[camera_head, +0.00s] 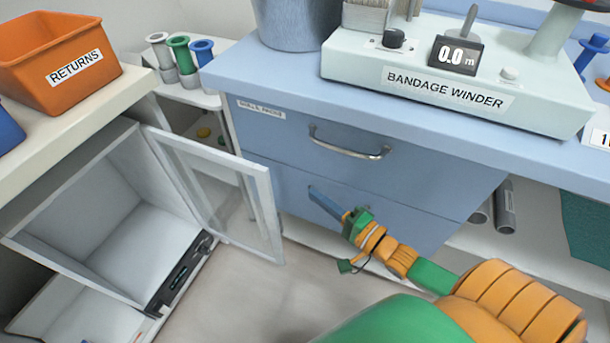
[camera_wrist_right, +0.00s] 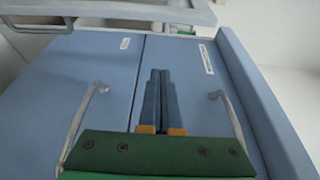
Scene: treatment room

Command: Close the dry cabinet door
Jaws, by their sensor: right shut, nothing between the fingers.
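The dry cabinet (camera_head: 129,230) stands low at the left in the head view, under the counter, with its pale interior exposed. Its glass-paned door (camera_head: 219,197) stands open, swung out to the right towards the blue drawers. My right gripper (camera_head: 313,192) is in front of the lower blue drawer, to the right of the door and apart from it. Its two blue-grey fingers are together and empty, as the right wrist view also shows (camera_wrist_right: 159,75). A pale frame (camera_wrist_right: 110,9), perhaps the door's, crosses the top of that view. My left gripper is not in view.
A blue drawer unit (camera_head: 370,156) with metal handles stands close to my right gripper. An orange returns bin (camera_head: 55,62) sits on the left counter. A bandage winder (camera_head: 455,75) stands on the blue worktop. Clear floor (camera_head: 262,300) lies below the door.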

